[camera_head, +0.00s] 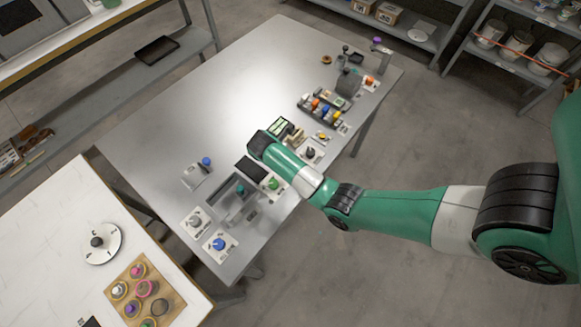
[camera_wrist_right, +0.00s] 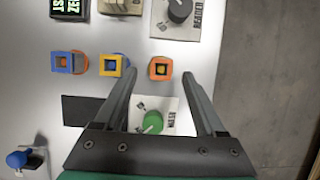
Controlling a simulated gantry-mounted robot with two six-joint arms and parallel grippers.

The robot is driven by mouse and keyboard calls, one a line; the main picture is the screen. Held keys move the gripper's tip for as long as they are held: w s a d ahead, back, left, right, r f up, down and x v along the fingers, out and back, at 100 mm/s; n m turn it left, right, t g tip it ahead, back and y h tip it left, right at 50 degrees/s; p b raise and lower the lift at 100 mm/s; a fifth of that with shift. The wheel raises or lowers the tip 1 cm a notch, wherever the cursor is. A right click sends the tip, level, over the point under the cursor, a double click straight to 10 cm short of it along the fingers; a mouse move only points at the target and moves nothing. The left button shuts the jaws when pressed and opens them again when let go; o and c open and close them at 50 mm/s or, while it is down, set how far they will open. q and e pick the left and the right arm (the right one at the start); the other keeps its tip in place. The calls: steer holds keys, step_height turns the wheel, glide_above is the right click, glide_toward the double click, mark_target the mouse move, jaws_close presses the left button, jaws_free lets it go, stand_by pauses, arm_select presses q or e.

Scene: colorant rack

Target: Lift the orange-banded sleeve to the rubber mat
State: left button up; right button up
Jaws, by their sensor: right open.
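Three small square sleeves stand in a row in the right wrist view. The right one (camera_wrist_right: 160,68) is orange with a yellow centre, the middle one (camera_wrist_right: 110,65) is yellow-orange with blue inside, and the left one (camera_wrist_right: 70,62) shows blue and orange. My right gripper (camera_wrist_right: 159,74) is open, its fingertips on either side of the right sleeve; contact cannot be told. A black rectangle that looks like the rubber mat (camera_wrist_right: 84,110) lies below and left of the sleeves, and also shows in the head view (camera_head: 250,168). The head view hides the sleeves behind my arm. My left gripper is out of view.
A panel with a green knob (camera_wrist_right: 152,122) lies between my fingers, and a panel with a dark dial (camera_wrist_right: 178,12) lies beyond the sleeves. A blue knob (camera_wrist_right: 17,158) stands at lower left. A rack of bottles (camera_head: 326,108) is farther along; the table's back-left area is clear.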

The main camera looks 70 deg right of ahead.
steer(key=x, duration=0.3)
steer(key=shift+s+a+f+b, duration=0.1)
steer(key=shift+f+b, duration=0.05)
steer(key=shift+b, duration=0.2)
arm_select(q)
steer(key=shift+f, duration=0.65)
arm_select(e)
jaws_close()
